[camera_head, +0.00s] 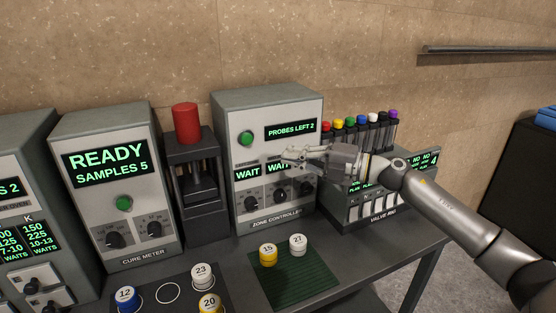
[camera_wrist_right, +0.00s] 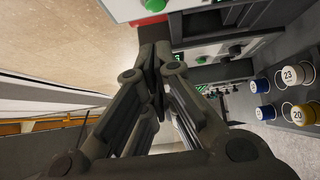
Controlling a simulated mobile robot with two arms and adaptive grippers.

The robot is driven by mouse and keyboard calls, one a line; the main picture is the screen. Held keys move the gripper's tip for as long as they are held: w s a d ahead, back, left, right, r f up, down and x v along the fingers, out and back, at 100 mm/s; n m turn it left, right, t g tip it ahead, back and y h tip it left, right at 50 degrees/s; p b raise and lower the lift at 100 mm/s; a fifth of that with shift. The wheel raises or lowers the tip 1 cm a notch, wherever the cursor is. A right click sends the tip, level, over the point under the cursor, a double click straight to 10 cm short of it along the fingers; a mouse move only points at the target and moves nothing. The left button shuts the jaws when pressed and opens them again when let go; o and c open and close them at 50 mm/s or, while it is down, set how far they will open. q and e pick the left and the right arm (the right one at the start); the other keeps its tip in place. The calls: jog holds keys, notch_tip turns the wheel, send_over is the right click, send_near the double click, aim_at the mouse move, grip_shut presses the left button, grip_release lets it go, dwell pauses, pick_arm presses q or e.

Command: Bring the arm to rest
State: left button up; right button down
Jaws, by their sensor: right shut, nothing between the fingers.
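My right gripper (camera_head: 292,157) is shut and empty in the head view. It is held in front of the zone controller (camera_head: 271,206), covering part of its middle display row. My right arm (camera_head: 440,205) reaches in from the right, passing in front of the valve rig (camera_head: 384,217). In the right wrist view the gripper's fingers (camera_wrist_right: 156,62) are closed together with nothing between them. I cannot tell whether the fingertips touch the panel. My left gripper is not in view.
The cure meter (camera_head: 104,210) reads READY, SAMPLES 5. A press with a red top (camera_head: 186,122) stands beside it. Numbered pots, including yellow 15 (camera_head: 268,255) and white 27 (camera_head: 298,245), stand at the table's front. A rail (camera_head: 490,50) runs along the wall.

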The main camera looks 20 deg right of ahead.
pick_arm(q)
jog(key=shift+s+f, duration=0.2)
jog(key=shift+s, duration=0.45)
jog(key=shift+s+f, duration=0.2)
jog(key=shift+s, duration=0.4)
pick_arm(e)
jog(key=shift+s+d, duration=0.35)
jog(key=shift+d, duration=0.05)
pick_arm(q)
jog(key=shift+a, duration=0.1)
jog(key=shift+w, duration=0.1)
pick_arm(e)
jog(key=shift+a+f, duration=0.1)
